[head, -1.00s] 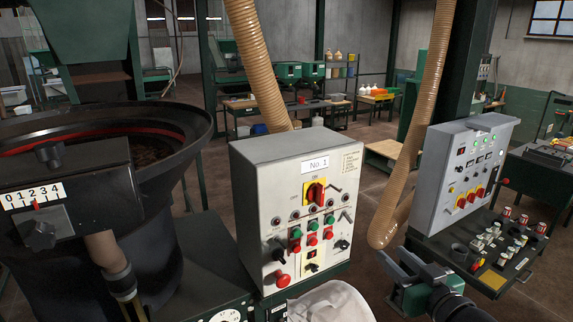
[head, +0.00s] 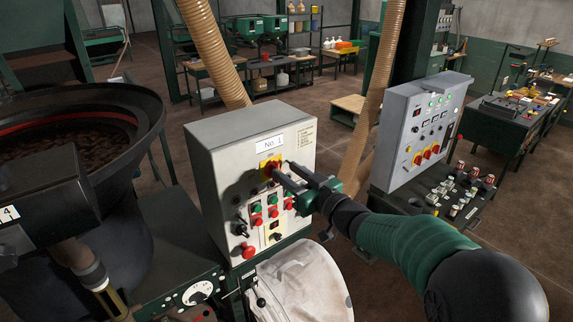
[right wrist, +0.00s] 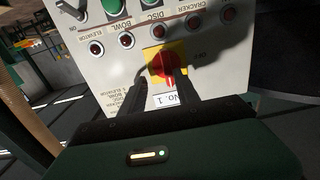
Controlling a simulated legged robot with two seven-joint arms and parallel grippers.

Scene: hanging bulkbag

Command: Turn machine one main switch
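The No. 1 control box (head: 225,165) is a light grey cabinet in the middle of the head view. Its main switch is a red rotary knob on a yellow plate (head: 269,163), below the "No. 1" label. In the right wrist view the switch (right wrist: 163,62) shows upside down, just ahead of the fingers. My right gripper (head: 283,174) is at the box's front face, close to the knob. Its two fingers (right wrist: 155,80) are apart, with a gap between them; whether they touch the knob I cannot tell. My left gripper is not in view.
Green and red buttons (head: 273,205) and a red mushroom button (head: 248,251) sit below the switch. A white bulk bag (head: 300,283) stands below the box. A second grey control panel (head: 415,130) is to the right, and a beige hose (head: 375,90) hangs between them.

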